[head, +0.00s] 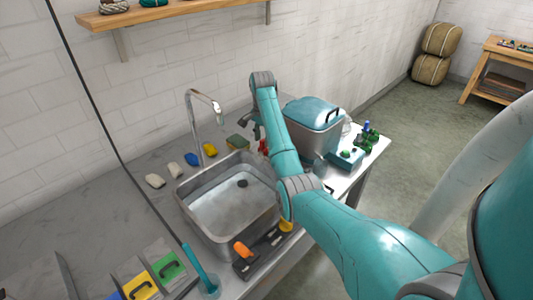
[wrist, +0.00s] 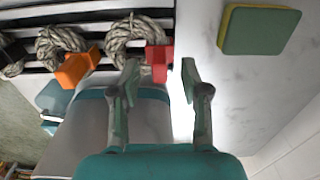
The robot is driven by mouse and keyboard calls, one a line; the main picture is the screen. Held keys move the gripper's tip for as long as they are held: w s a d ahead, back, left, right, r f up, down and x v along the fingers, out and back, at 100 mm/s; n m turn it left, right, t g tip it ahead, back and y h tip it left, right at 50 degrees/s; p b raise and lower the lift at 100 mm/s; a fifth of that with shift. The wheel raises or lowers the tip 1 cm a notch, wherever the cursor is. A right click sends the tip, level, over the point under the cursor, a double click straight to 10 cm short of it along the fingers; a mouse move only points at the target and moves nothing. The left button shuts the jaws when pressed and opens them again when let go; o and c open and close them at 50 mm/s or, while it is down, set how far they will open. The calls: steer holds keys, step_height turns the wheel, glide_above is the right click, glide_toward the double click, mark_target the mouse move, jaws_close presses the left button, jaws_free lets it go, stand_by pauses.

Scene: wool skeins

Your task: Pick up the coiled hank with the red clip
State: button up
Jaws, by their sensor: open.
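The coiled hank with the red clip (wrist: 124,36) is a grey-beige rope coil at the top middle of the wrist view, on a dark slatted rack (wrist: 92,15). Its red clip (wrist: 160,62) hangs at the coil's lower right, between my fingertips in the picture. In the head view a small red patch (head: 263,146) shows beside my arm; the coil is hidden there. A similar coil (wrist: 55,40) with an orange clip (wrist: 77,68) lies to its left. My gripper (wrist: 161,72) is open and empty; I cannot tell its height above the clip.
A green-and-yellow sponge (wrist: 259,30) lies right of my gripper. A lidded grey bin (head: 312,125) stands close by the arm. The sink (head: 232,205) and tap (head: 191,120) are in front. Bare pale counter (wrist: 240,90) lies right of my fingers.

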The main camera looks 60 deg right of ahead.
mark_target(263, 148)
step_height(263, 148, down, 3)
jaws_close()
steer(key=shift+r, duration=0.1)
stand_by(0.3)
